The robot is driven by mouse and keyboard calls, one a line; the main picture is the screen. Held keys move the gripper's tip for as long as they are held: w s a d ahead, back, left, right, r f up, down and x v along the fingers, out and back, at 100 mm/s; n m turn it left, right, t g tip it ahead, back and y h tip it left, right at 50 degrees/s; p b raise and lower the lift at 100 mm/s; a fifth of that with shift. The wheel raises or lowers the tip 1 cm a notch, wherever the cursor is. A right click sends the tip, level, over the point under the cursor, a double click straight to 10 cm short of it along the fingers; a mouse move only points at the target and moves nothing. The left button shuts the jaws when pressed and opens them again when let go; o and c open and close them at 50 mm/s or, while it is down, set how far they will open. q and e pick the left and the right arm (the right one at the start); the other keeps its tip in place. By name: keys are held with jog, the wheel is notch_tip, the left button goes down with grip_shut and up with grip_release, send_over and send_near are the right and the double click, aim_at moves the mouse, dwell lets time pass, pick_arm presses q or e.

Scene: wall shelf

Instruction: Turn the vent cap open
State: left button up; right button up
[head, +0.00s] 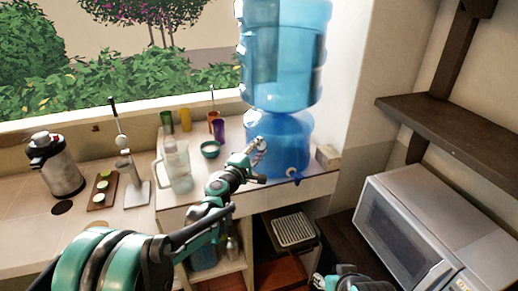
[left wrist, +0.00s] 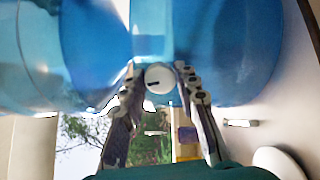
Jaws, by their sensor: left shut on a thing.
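The vent cap (left wrist: 160,77) is a small round white cap with a short dark mark on its face. In the left wrist view it sits against the blue water dispenser (left wrist: 225,45). My left gripper (left wrist: 158,72) has one finger on each side of the cap and is shut on it. In the head view the left gripper (head: 259,146) reaches the front of the dispenser's lower blue part (head: 290,140), and the cap is too small or hidden to make out there. My right gripper (head: 318,282) shows only partly at the bottom edge, and its jaws are unclear.
A large blue bottle (head: 285,60) stands on top of the dispenser, with a dark blue tap (head: 294,175) low at its front. A microwave (head: 420,230) and wall shelf (head: 455,130) are right.

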pick_arm(q)
jog(key=o, duration=1.2)
jog(key=shift+c, duration=0.2)
jog(key=shift+s, duration=0.1)
jog(key=v, duration=1.2)
